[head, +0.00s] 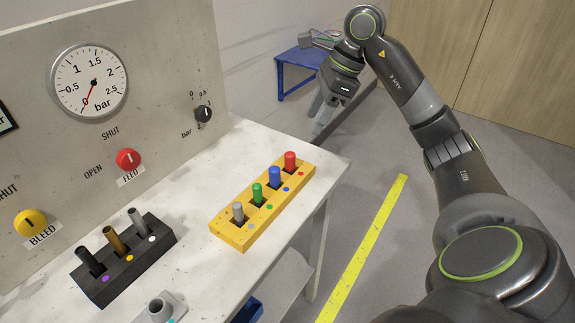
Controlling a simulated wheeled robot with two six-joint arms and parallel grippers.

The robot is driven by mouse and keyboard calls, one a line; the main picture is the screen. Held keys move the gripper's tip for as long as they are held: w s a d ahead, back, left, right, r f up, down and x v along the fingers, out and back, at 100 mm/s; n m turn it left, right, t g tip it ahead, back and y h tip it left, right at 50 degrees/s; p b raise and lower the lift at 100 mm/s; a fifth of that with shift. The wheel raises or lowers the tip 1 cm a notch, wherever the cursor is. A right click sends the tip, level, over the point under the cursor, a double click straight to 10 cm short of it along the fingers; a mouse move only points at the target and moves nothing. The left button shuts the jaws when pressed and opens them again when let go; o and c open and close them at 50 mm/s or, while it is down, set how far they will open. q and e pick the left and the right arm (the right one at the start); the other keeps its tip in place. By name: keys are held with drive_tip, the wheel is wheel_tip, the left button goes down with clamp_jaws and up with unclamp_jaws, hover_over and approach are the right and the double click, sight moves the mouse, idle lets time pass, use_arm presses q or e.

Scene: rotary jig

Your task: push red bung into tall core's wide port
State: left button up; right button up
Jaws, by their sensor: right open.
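The red bung (290,161) stands upright in the far right hole of a yellow rack (234,236), beside blue, green and grey bungs. A light grey fitting with a round open port (160,310) is cut off by the bottom edge. I cannot tell whether it is the tall core or whether its port is the wide one. My right gripper (322,118) is open and appears empty, beyond the bench's far right corner and well apart from the red bung. My left gripper is out of view.
A black block (120,283) holding three upright cylinders stands at the bench's left. Behind it, a panel (180,50) carries a gauge (90,82) and several knobs. The white bench top (235,150) is clear behind the yellow rack. A blue stool (296,64) stands beyond.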

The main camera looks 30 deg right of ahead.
sight(293, 153)
drive_tip(key=x, duration=0.7)
drive_tip(key=shift+w+a+f+p, duration=0.2)
drive_tip(key=shift+f+p, duration=0.1)
drive_tip(key=shift+p, duration=0.1)
drive_tip(key=shift+a+p+x, duration=0.1)
drive_tip(key=shift+p+x, duration=0.2)
drive_tip(key=shift+x, duration=1)
drive_tip(key=shift+a+p+x, duration=0.15)
drive_tip(key=shift+p+x, duration=0.1)
drive_tip(key=shift+x, duration=1.05)
drive_tip(key=shift+w+r, duration=0.1)
drive_tip(key=shift+c, duration=0.4)
clamp_jaws()
